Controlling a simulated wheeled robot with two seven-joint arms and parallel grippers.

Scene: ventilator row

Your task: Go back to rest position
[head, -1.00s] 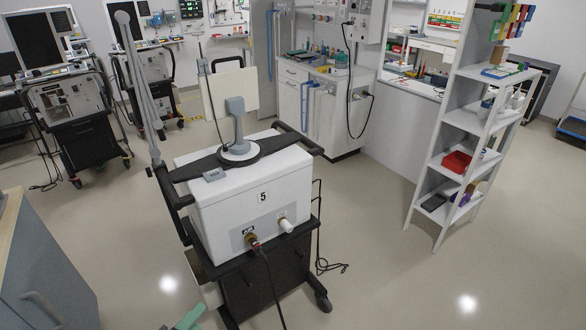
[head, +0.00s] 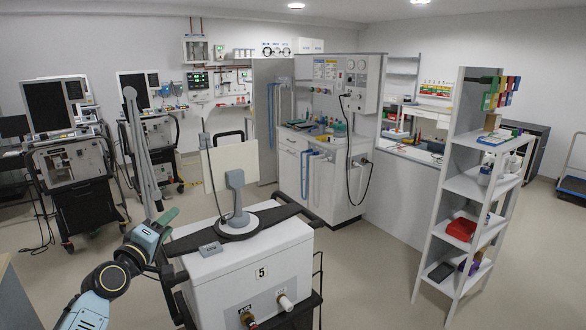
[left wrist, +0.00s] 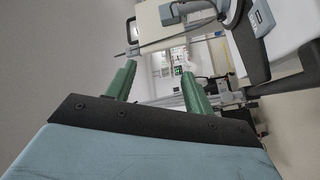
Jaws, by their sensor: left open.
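My left gripper (head: 168,217) is at the left in the head view, beside the left side of the ventilator cart marked 5 (head: 240,262). In the left wrist view its two green fingers (left wrist: 158,84) stand apart with nothing between them. The ventilator's white top, grey screen post (head: 236,195) and the back of its cream screen panel (head: 230,165) lie to the right of the gripper. I cannot tell whether the gripper touches the cart. My right gripper is not in view.
Two ventilator carts (head: 85,200) and (head: 160,150) stand at the back left. A white shelf (head: 470,190) with small items stands at the right, and a white counter with tubing (head: 315,185) at the back. Floor (head: 385,270) is open between the cart and shelf.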

